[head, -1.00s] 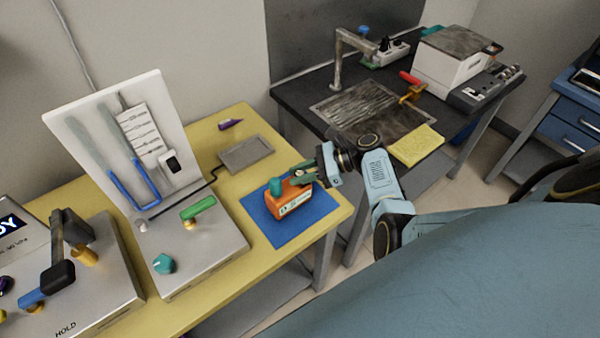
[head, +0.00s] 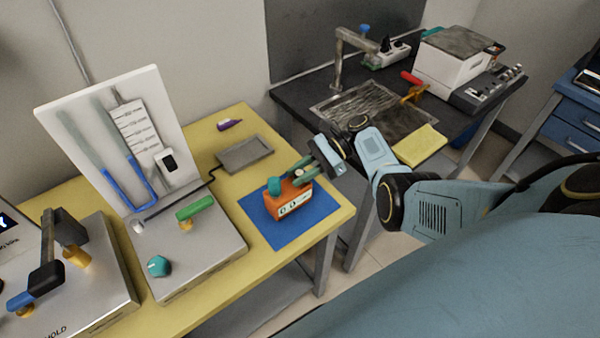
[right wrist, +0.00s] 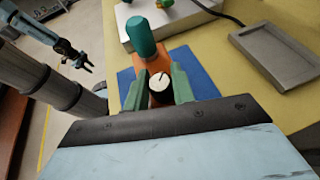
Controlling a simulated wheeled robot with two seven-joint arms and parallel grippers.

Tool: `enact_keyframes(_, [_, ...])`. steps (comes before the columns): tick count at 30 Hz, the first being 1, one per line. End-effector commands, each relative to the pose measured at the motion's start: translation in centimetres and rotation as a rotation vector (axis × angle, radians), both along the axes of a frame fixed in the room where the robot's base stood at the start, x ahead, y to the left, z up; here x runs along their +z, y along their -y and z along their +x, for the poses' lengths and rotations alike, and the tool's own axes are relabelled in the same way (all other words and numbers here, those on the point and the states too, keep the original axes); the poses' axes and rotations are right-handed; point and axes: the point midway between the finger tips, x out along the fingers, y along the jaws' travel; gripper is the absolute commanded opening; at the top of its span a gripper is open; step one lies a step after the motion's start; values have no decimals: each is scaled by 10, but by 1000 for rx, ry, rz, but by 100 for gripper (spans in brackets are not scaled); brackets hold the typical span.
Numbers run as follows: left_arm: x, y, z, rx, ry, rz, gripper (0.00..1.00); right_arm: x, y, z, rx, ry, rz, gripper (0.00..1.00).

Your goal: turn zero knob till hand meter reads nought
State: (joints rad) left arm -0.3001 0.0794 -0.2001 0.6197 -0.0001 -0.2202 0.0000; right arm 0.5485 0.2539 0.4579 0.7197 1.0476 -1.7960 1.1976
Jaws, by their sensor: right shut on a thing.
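The orange hand meter (head: 290,204) with a teal cap (head: 274,186) stands on a blue mat (head: 309,226) at the front of the yellow table. Its white display shows what look like noughts, but the full reading is too small to tell. The zero knob (right wrist: 160,89), black with a white top and a dark pointer line, sits between the green fingers of my right gripper (head: 302,171). The fingers are shut on it from both sides, as the right wrist view (right wrist: 160,92) shows. My left gripper (right wrist: 81,60) hangs apart at the upper left of that view, its fingers spread.
A grey tray (head: 245,154) lies behind the mat. A steel manometer stand (head: 205,262) with a green handle and a teal knob is left of the meter. A dark bench (head: 290,92) with a sink and a yellow pad (head: 420,146) is at the back right.

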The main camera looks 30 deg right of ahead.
Motion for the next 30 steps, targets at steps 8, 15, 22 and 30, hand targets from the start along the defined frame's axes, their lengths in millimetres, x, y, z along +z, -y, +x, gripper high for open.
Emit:
enact_keyframes(8, [0,0,0,0,0,0,36,0,0,0,0,0,0,42])
enact_keyframes(15, [0,0,0,0,0,0,36,0,0,0,-1,-1,0,47])
enact_keyframes(22, [0,0,0,0,0,0,36,5,12,-1,-4,1,-1,47])
enact_keyframes(30, [-6,0,0,0,0,1,36,26,65,-9,-4,1,-3,47])
